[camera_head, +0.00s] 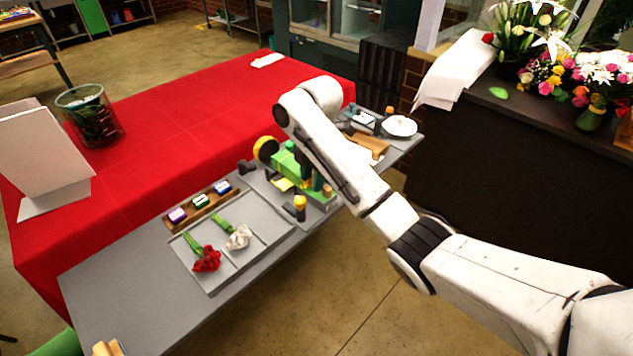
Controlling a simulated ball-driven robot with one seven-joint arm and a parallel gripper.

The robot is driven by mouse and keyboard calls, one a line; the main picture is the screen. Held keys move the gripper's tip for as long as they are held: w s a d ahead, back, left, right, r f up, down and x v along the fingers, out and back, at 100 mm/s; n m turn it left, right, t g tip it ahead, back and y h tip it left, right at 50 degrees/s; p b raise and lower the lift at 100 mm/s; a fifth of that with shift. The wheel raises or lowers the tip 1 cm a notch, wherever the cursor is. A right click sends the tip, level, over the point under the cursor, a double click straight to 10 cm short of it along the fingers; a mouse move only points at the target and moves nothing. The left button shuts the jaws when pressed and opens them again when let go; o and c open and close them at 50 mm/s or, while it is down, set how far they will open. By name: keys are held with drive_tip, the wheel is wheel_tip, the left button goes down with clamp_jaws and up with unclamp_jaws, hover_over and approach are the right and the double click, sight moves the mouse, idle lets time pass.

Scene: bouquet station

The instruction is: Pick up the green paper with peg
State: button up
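A small green and white piece (201,201), which looks like the green paper with peg, sits in the middle of a brown wooden rack (183,225) on the grey table. A purple and white piece (177,215) is on its left and a blue and white piece (223,187) on its right. The pieces are too small to make out a peg clearly. My white arm reaches from the lower right to above the table's right part. My gripper cannot be made out; the far end of the arm hides it.
A grey tray (222,274) holds a red flower (206,260) and a white flower (239,238). A green device (285,162) with yellow parts stands beside my arm. A red-covered table (150,160) lies behind.

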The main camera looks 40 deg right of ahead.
wheel_tip(320, 180, up, 4)
drive_tip(key=f+n, duration=0.1)
drive_tip(key=n, duration=0.1)
hover_over(329, 187)
drive_tip(key=shift+h, duration=0.3)
drive_tip(key=f+b, duration=0.4)
drive_tip(key=f, duration=0.1)
drive_tip(key=shift+w+d, duration=0.25)
drive_tip(key=shift+d, duration=0.15)
drive_tip(key=shift+s+a+f+p, duration=0.1)
drive_tip(key=shift+a+f+p, duration=0.05)
drive_tip(key=shift+f, duration=0.7)
drive_tip(key=shift+s+a+f+p, duration=0.1)
drive_tip(key=shift+f+p, duration=0.05)
drive_tip(key=shift+f, duration=0.7)
drive_tip(key=shift+a+f+p, duration=0.15)
drive_tip(key=shift+f, duration=0.7)
drive_tip(key=shift+c, duration=0.3)
clamp_jaws()
